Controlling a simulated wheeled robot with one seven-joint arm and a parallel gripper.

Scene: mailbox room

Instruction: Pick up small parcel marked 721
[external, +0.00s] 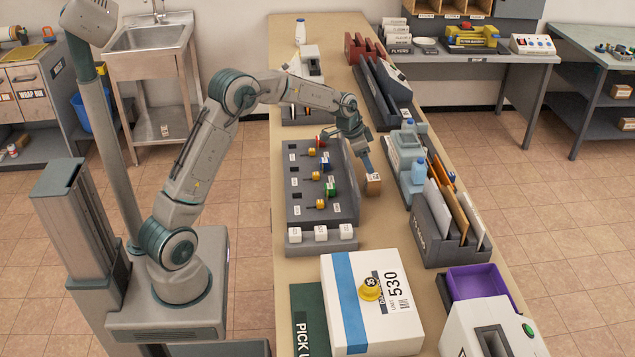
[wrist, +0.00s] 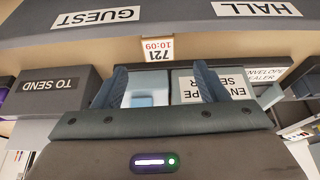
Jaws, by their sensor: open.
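The small parcel marked 721 (external: 374,186) is a little brown box with a white label. It stands on the bench just right of the grey key rack. My gripper (external: 368,167) points down close above the parcel. In the wrist view my gripper (wrist: 157,75) has its two blue-grey fingers spread apart with nothing held between them. Whether a fingertip touches the parcel cannot be told.
The grey key rack (external: 296,208) with coloured keys stands left of the parcel. A grey bin of envelopes (external: 440,240) and a pale blue sealer (external: 400,160) stand to its right. A large white parcel marked 530 (external: 405,325) lies nearer the camera. Bare bench surrounds the small parcel.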

